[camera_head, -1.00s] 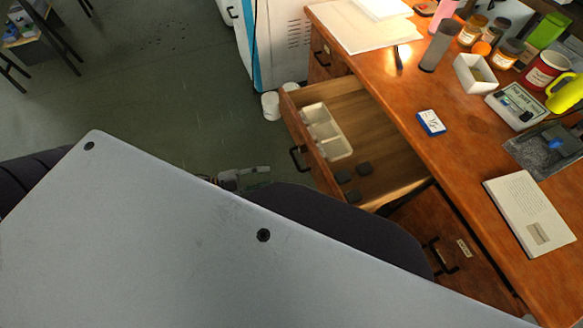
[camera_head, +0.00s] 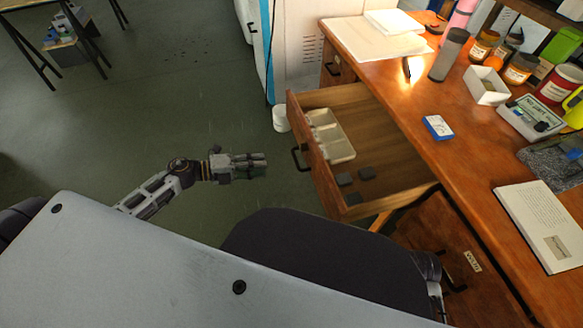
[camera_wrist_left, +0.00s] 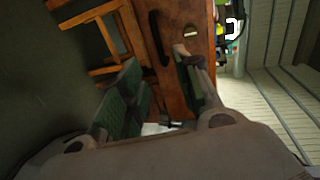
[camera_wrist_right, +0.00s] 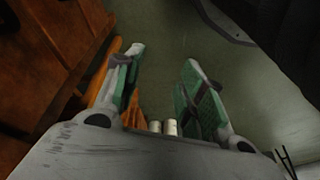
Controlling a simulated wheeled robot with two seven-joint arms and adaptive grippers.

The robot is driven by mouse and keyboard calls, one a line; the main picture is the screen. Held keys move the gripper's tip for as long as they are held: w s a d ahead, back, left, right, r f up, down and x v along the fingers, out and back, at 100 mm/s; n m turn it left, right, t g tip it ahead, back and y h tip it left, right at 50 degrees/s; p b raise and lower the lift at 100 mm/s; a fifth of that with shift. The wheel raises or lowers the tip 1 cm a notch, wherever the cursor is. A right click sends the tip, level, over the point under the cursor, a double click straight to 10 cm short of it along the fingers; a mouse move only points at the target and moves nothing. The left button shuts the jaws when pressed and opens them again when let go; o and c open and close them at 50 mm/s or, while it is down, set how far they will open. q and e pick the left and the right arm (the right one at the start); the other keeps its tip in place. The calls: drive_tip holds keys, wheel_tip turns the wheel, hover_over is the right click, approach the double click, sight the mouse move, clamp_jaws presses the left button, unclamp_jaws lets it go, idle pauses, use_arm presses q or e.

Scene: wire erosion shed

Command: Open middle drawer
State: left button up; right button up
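The middle drawer (camera_head: 323,172) of the wooden desk stands pulled well out, its inside showing. Its black handle (camera_head: 298,158) is on the front panel. My left gripper (camera_head: 262,164) is left of the handle, apart from it, over the floor. In the left wrist view its fingers (camera_wrist_left: 157,60) are spread and empty, with a dark handle (camera_wrist_left: 159,38) on a wooden front beyond them. My right gripper (camera_wrist_right: 162,60) has spread, empty fingers in its wrist view, beside the wooden fronts. In the head view my own body mostly hides the right arm.
The drawer holds a pale divided tray (camera_head: 336,147) and several dark blocks. The desktop (camera_head: 415,105) carries papers, jars, a blue box (camera_head: 437,127) and a book (camera_head: 541,226). Another closed drawer (camera_head: 450,240) is below right. A white machine (camera_head: 295,50) stands behind.

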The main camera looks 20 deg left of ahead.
sight(296, 160)
use_arm(q)
drive_tip(key=shift+a, duration=0.15)
use_arm(e)
drive_tip(key=shift+r, duration=0.3)
use_arm(q)
drive_tip(key=shift+w, duration=0.1)
drive_tip(key=shift+b+x, duration=1.4)
drive_tip(key=shift+x, duration=5.5)
use_arm(e)
drive_tip(key=shift+s+a+r+t, duration=0.15)
drive_tip(key=shift+a+r, duration=0.05)
drive_tip(key=shift+r, duration=0.55)
drive_tip(key=shift+s+a+r+t, duration=0.1)
drive_tip(key=shift+a+r+t, duration=0.1)
drive_tip(key=shift+r, duration=0.5)
use_arm(q)
drive_tip(key=c, duration=0.7)
clamp_jaws()
use_arm(e)
drive_tip(key=shift+w+r, duration=0.25)
drive_tip(key=shift+w, duration=0.15)
